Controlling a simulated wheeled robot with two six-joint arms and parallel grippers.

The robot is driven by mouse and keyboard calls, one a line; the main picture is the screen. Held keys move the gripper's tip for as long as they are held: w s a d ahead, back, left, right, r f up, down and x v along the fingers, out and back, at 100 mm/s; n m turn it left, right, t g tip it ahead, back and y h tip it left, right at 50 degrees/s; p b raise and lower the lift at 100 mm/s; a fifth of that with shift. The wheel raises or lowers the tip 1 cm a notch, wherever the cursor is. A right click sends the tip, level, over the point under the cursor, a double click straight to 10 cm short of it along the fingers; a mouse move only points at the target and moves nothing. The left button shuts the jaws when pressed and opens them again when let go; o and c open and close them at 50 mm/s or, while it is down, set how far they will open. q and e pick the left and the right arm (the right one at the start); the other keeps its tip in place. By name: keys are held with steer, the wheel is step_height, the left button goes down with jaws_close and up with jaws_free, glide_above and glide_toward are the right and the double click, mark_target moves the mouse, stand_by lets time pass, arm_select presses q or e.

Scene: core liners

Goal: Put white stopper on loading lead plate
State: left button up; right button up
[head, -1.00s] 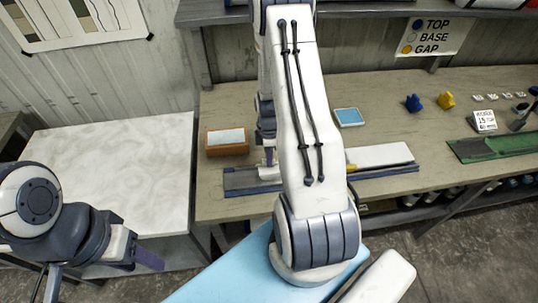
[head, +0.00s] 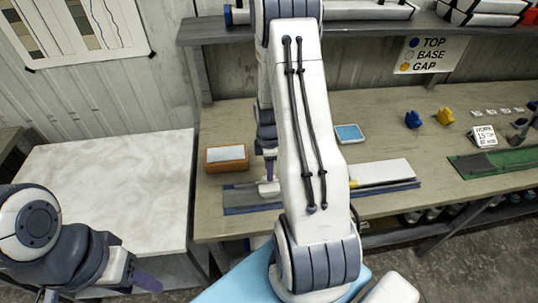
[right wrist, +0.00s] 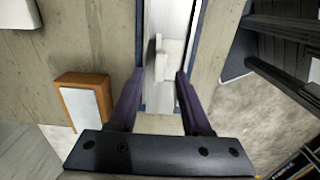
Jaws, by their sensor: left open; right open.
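A small white piece (right wrist: 172,58), which looks like the white stopper, stands in the long blue-edged tray (right wrist: 202,30). In the head view the white piece (head: 268,187) shows low on the tray (head: 250,204), left of my right arm. My right gripper (right wrist: 161,76) is open, pointing down at the tray, with the white piece between or just beyond its fingertips; contact cannot be told. In the head view my right gripper (head: 269,168) is partly hidden by its arm. My left gripper (head: 147,282) is open and empty at the lower left. I cannot single out the loading lead plate.
An orange-brown box (head: 226,165) with a white top stands behind the tray, and a blue-topped dish (head: 349,133) stands right of my arm. A white block (head: 380,171) lies along the tray's right part. A green tray (head: 500,160) is far right. The left white table (head: 110,180) is clear.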

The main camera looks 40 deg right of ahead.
step_height(320, 180, up, 9)
steer(key=b, duration=0.1)
steer(key=shift+r+b, duration=0.15)
steer(key=shift+b, duration=0.25)
steer(key=s+a+r+m, duration=0.1)
steer(key=s+a+r, duration=0.15)
steer(key=a, duration=0.85)
steer(key=s+a+r+m, duration=0.1)
steer(key=a+r, duration=0.3)
steer(key=a, duration=0.6)
steer(key=s+a+r+m+y, duration=0.1)
steer(key=s+a+r+m, duration=0.1)
steer(key=s+a, duration=0.8)
steer(key=s, duration=0.4)
steer(key=shift+a+r, duration=0.25)
steer(key=shift+r, duration=0.15)
steer(key=shift+w, duration=0.1)
